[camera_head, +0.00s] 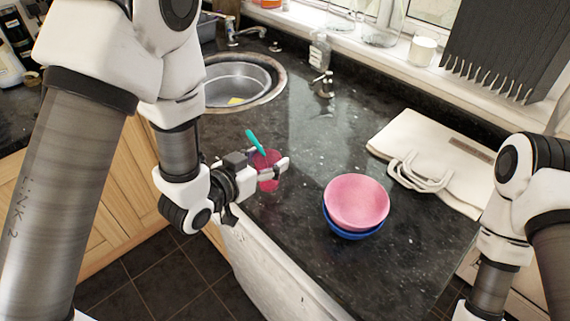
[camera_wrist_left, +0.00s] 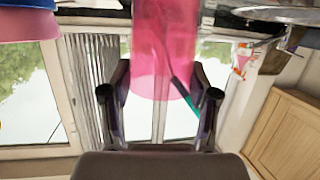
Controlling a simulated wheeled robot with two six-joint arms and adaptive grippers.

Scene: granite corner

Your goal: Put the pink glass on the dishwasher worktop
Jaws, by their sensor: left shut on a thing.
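The pink glass (camera_head: 268,181) is between the fingers of my left gripper (camera_head: 266,166), which is shut on it. A teal stick-like thing (camera_head: 255,141) leans out of its top. In the left wrist view the see-through pink glass (camera_wrist_left: 165,45) is between the two fingers (camera_wrist_left: 160,97), with the teal stick (camera_wrist_left: 185,97) showing by it. The glass is over the front edge of the dark speckled worktop (camera_head: 300,240), above a white appliance front (camera_head: 275,275). I cannot tell whether its base touches the worktop. My right arm shows at the right, its gripper out of view.
A pink bowl (camera_head: 357,201) sits in a blue bowl (camera_head: 350,233) to the right of the glass. A cream bag (camera_head: 440,150) lies behind. The sink (camera_head: 238,82) is at the back left, a soap bottle (camera_head: 320,50) behind. Clear worktop lies between glass and bag.

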